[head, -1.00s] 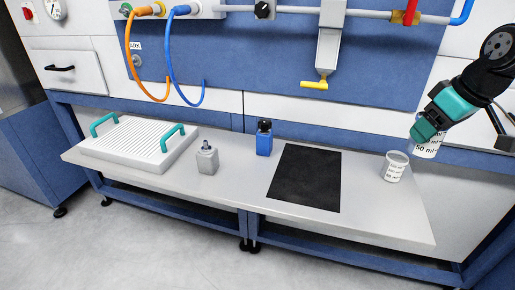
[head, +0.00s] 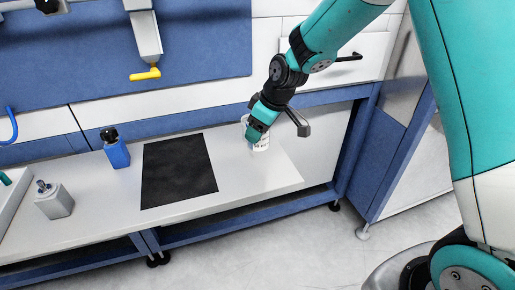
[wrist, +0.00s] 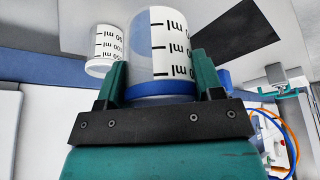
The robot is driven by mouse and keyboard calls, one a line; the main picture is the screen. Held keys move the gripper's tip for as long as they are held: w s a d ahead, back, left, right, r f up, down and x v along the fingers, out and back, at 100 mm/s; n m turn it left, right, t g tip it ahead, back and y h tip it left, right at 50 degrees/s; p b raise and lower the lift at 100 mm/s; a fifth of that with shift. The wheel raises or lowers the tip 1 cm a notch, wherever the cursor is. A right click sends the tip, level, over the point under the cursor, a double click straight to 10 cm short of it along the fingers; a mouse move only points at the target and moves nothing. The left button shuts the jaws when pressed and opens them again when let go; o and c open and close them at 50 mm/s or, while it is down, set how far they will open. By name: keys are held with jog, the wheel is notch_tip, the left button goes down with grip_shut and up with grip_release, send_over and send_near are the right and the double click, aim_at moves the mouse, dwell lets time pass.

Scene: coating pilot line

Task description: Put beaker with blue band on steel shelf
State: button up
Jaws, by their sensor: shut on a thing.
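My gripper (head: 257,133) is shut on the beaker with the blue band (wrist: 160,60), over the right part of the bench in the head view. In the wrist view the beaker sits between both fingers, its blue band close to the gripper body. It is clear, with a white scale label. A second beaker (wrist: 103,50) with a similar label shows beyond the left finger in the wrist view; no blue band shows on it. In the head view my gripper partly covers white beaker material, and I cannot tell which beaker that is. I cannot make out a separate steel shelf.
The pale bench top (head: 100,205) carries a black mat (head: 178,172), a blue bottle (head: 115,150) and a grey bottle (head: 54,201). A yellow-tipped fixture (head: 145,73) hangs above. A blue-framed cabinet (head: 385,150) stands at right.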

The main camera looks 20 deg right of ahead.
jog(key=shift+f, duration=3.5)
jog(key=shift+f, duration=0.2)
jog(key=o, duration=0.9)
jog(key=shift+r, duration=0.1)
jog(key=shift+r, duration=0.1)
